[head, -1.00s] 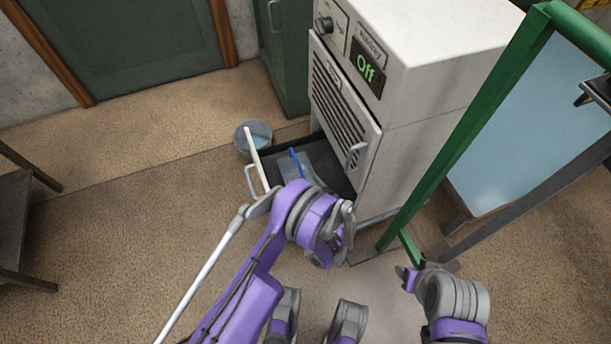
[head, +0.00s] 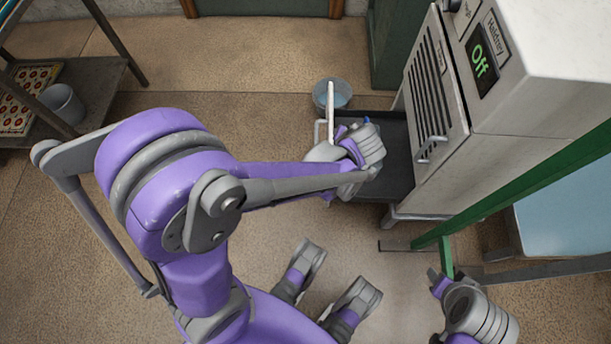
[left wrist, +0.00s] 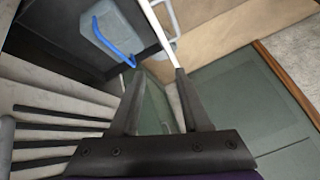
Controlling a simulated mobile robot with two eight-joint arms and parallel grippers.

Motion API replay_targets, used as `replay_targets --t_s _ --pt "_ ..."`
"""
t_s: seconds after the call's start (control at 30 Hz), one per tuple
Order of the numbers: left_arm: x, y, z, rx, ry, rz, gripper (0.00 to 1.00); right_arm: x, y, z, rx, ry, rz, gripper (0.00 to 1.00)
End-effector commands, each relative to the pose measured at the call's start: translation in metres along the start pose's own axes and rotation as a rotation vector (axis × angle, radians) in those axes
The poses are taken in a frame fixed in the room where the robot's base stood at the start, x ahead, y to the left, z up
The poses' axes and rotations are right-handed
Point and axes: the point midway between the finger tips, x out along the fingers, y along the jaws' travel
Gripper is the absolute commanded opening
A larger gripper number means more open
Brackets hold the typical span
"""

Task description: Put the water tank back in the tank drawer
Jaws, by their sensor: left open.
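The tank drawer (head: 398,160) is pulled out low on the white machine; its dark tray also shows in the left wrist view (left wrist: 60,38). The pale translucent water tank (left wrist: 112,24) with a blue handle (left wrist: 117,42) lies in the tray near the drawer's white front. In the head view my left wrist hides most of the tank. My left gripper (left wrist: 152,72) is open and empty over the drawer, its fingertips apart and close to the drawer's front edge. My right gripper (head: 438,282) is away from the drawer at lower right; its opening is unclear.
The machine (head: 540,85) stands right of the drawer with its vented door (head: 432,85) above. A bucket (head: 340,88) stands just beyond the drawer. A green frame (head: 530,190) rises at right. A metal shelf (head: 100,92) stands at far left.

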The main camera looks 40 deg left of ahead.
Motion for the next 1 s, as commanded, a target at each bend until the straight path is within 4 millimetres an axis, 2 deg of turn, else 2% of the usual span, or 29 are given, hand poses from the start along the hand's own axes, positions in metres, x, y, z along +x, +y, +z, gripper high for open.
replay_targets --t_s 0.03,0.2,0.43,0.63,1.0 --pt "-0.016 -0.013 0.01 0.009 -0.026 0.025 0.47 0.0 0.0 0.0 0.0 0.0 0.0 0.49" --pt "-0.064 -0.04 0.049 0.057 -0.095 0.134 0.47 0.0 0.0 0.0 0.0 0.0 0.0 0.49" --pt "-0.114 -0.056 0.108 0.108 -0.137 0.283 0.47 0.0 0.0 0.0 0.0 0.0 0.0 0.49" --pt "-0.133 -0.057 0.136 0.131 -0.137 0.36 0.47 0.0 0.0 0.0 0.0 0.0 0.0 0.49" --pt "-0.136 -0.056 0.141 0.135 -0.136 0.375 0.47 0.0 0.0 0.0 0.0 0.0 0.0 0.49"
